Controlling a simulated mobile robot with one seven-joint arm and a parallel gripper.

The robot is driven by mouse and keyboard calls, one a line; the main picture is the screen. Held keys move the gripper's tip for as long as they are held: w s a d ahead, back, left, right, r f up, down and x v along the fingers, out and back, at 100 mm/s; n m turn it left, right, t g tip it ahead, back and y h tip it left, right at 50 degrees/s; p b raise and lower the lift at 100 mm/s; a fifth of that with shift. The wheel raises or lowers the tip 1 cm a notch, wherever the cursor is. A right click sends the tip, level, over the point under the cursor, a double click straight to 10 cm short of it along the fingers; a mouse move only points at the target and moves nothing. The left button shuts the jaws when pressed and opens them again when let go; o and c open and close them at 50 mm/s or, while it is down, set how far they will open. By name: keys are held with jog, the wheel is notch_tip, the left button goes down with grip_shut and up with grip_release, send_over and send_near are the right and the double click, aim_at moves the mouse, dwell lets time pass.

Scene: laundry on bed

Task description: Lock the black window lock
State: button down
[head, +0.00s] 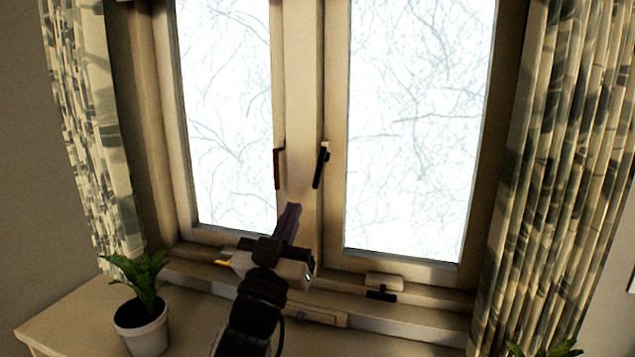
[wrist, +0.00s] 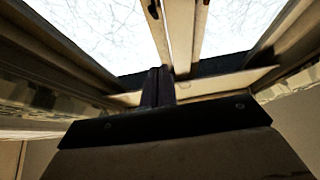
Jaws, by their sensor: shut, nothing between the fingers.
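The black window lock (head: 321,165) is a dark handle on the inner side of the right window sash in the head view. It hangs down and tilts slightly, its top end to the right. A brown handle (head: 278,168) hangs upright on the left sash, just across the middle post. My gripper (head: 291,212) is below both handles, in front of the middle post, fingers pointing up. Its fingers are shut with nothing between them, and it appears apart from the black lock. In the wrist view the closed fingers (wrist: 159,74) point at the post; small dark parts at the top edge are unclear.
A potted plant (head: 143,325) stands on the wooden surface at lower left; another plant (head: 545,348) shows at lower right. A small black-and-cream fitting (head: 384,284) is on the lower frame. Patterned curtains (head: 565,150) hang at both sides. The space before the right pane is clear.

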jog(key=w+d+r+p, duration=0.2)
jog(key=w+d+p, duration=0.1)
jog(key=w+p, duration=0.4)
jog(key=w, duration=0.3)
jog(key=shift+w+d+r, duration=0.2)
jog(key=shift+w+r, duration=0.05)
jog(key=shift+w, duration=0.1)
jog(key=shift+f, duration=0.1)
